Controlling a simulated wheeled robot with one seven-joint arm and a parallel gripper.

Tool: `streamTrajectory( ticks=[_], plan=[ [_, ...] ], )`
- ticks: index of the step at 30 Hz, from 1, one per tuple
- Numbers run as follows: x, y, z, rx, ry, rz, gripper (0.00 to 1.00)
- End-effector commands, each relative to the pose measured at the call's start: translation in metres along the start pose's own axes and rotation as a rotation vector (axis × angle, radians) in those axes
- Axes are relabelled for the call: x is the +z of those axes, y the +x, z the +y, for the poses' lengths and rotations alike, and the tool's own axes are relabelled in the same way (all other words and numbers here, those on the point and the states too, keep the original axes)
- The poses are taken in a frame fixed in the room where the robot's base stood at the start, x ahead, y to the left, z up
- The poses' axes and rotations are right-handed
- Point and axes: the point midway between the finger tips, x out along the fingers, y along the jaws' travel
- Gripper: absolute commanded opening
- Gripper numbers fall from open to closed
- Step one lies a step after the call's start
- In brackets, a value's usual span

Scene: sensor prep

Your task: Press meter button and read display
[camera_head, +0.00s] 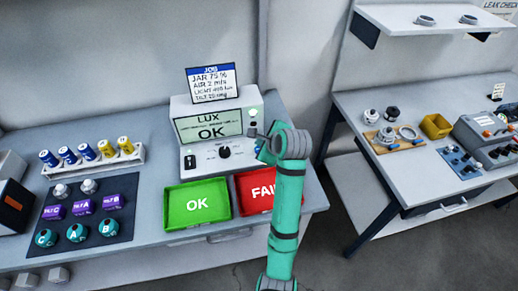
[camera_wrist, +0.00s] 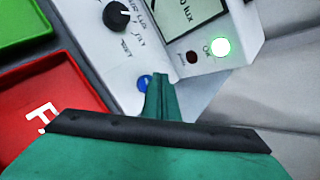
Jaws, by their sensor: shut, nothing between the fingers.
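The meter (camera_head: 205,158) is a pale box at the back of the left bench. Its display (camera_head: 210,133) reads LUX at the top and OK in large letters, with a small unreadable line between. In the wrist view, a blue button (camera_wrist: 144,82) sits on the meter's panel, partly behind my fingers. My gripper (camera_head: 257,140) is at the meter's right side; in the wrist view its closed green fingers (camera_wrist: 160,80) lie over or just beside the button. I cannot tell whether they touch it. A green lamp (camera_wrist: 220,47) marked OK is lit; the red lamp (camera_wrist: 193,57) is dark.
A black knob (camera_wrist: 116,15) is on the panel. A job card (camera_head: 212,83) stands above the meter. A green OK tray (camera_head: 180,220) and red FAIL tray (camera_head: 243,205) lie in front. Batteries and sensors are at left; a second bench (camera_head: 385,180) is at right.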

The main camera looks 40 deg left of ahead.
Motion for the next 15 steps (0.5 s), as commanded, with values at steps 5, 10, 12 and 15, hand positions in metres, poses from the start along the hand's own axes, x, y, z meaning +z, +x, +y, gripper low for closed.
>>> streamTrajectory(
  ticks=[5, 10, 12, 15],
  plan=[
    [0.008, -0.011, -0.009, -0.003, -0.001, -0.001, 0.0],
    [0.016, -0.022, -0.017, -0.003, -0.002, -0.002, 0.0],
    [0.019, -0.025, -0.019, -0.002, -0.002, -0.001, 0.0],
    [0.023, -0.03, -0.022, -0.003, -0.002, -0.002, 0.0]
  ],
)
